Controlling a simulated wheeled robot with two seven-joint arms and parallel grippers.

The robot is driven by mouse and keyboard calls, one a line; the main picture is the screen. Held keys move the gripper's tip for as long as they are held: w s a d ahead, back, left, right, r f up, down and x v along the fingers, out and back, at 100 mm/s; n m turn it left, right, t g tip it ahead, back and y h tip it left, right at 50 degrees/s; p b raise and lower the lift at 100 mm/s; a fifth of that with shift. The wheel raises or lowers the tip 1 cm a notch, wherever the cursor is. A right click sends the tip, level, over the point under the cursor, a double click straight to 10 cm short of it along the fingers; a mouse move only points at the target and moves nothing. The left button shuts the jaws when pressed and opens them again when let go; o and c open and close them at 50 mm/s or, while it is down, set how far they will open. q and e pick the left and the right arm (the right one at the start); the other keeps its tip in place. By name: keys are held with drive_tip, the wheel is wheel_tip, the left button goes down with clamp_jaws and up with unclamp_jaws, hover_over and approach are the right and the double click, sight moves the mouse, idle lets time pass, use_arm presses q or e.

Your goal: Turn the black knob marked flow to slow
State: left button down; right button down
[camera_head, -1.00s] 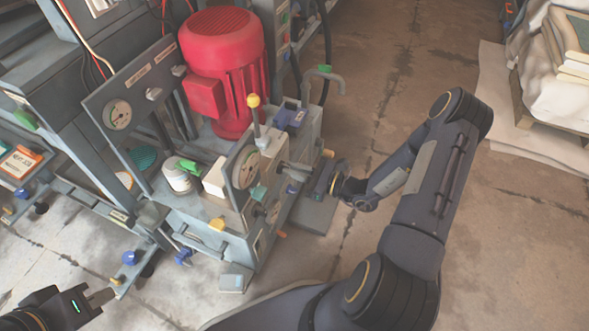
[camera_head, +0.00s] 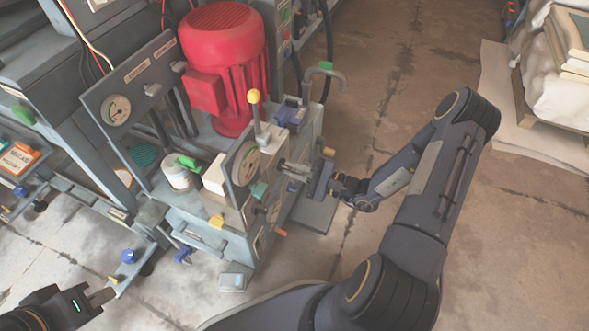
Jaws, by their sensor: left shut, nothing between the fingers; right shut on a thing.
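My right gripper (camera_head: 286,166) reaches in from the right to the front of the grey machine. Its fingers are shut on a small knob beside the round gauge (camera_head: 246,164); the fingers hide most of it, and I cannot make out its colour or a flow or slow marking. Another dark knob (camera_head: 259,210) sits lower on the same panel, next to a teal one (camera_head: 259,190). My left gripper (camera_head: 102,297) is shut and empty at the lower left, well away from the panel.
A lever with a yellow ball (camera_head: 253,97) stands above the panel, and a red motor (camera_head: 222,60) is behind it. A yellow knob (camera_head: 216,221) and an orange-tipped handle (camera_head: 280,233) stick out nearby. The floor to the right is clear up to a loaded pallet (camera_head: 545,115).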

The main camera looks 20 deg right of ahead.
drive_tip(key=shift+n, duration=0.6)
drive_tip(key=c, duration=1.5)
unclamp_jaws()
drive_tip(key=shift+o, duration=0.2)
drive_tip(key=p+v, duration=0.2)
drive_tip(key=v, duration=0.5)
drive_tip(key=shift+s+d, duration=0.2)
drive_tip(key=shift+s, duration=0.15)
